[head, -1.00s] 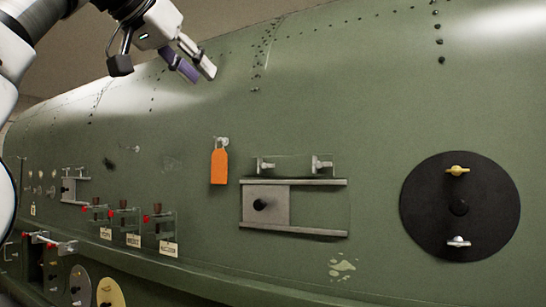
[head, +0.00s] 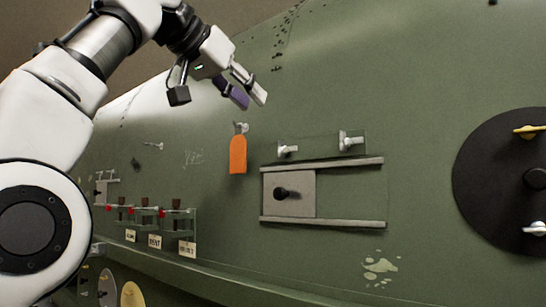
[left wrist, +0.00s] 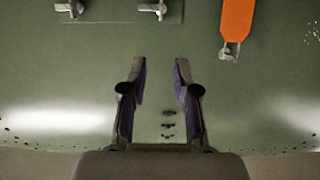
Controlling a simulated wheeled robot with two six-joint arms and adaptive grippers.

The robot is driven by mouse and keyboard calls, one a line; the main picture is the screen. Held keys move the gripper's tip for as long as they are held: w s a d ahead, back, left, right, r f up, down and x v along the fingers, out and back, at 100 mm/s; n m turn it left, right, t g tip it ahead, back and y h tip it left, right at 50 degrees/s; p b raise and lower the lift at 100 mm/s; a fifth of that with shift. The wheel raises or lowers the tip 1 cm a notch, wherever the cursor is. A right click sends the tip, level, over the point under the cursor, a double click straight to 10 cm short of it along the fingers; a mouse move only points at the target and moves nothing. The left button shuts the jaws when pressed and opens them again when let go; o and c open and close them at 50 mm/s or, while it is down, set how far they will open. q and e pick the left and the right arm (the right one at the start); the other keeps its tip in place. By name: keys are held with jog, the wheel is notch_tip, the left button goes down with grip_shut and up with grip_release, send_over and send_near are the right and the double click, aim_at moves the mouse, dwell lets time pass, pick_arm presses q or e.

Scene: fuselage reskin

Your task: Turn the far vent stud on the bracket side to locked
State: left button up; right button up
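My left gripper (head: 251,99) is open and empty, in front of the green skin, above and slightly right of the orange tag. Its two parted fingers (left wrist: 160,75) show in the left wrist view. Two pale studs, a left one (head: 288,151) and a right one (head: 351,141), sit on a clear plate above a grey sliding panel (head: 318,193). Both also show at the top of the left wrist view (left wrist: 152,8), apart from the fingers. A black disc (head: 490,170) carries a yellow wing stud (head: 528,131) and a pale one (head: 535,229). I cannot tell which is the vent stud. My right gripper is out of view.
An orange tag (head: 238,155) hangs from a small fitting left of the clear plate. Several red-and-brown switches with clear guards (head: 180,222) stand lower left, above labels, one reading VENT (head: 155,241).

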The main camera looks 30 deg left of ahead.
aim_at(287, 149)
pick_arm(q)
jog(key=x, duration=0.3)
jog(key=f+x, duration=0.1)
jog(key=x, duration=0.2)
jog(key=s+f+x, duration=0.1)
jog(key=x, duration=0.3)
jog(key=shift+w+f, duration=0.15)
jog(key=shift+s, duration=0.25)
grip_shut()
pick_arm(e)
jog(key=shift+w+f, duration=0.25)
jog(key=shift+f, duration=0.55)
